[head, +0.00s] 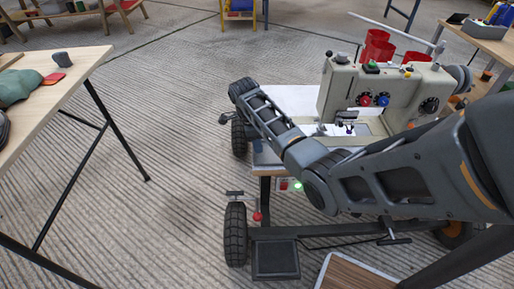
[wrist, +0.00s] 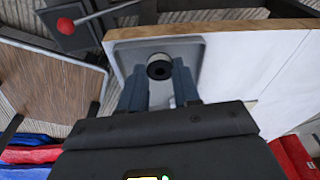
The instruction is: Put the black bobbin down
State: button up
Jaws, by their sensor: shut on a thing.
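Behind the bobbin is a shallow grey tray (wrist: 126,52) at the corner of the white sewing table (wrist: 245,62). Whether the bobbin touches the tray floor I cannot tell. In the head view my arm crosses in front of the sewing table, and the gripper and bobbin cannot be made out.
A cream sewing machine (head: 345,88) stands on the sewing table, with red cups (head: 376,48) behind it. A wooden table (head: 60,70) with a green cloth (head: 18,87) is on the left. Ridged grey floor lies open between. A brown board (head: 350,273) is low at the front.

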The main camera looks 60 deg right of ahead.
jog(key=shift+f, duration=0.85)
jog(key=shift+f, duration=0.2)
jog(key=o, duration=0.6)
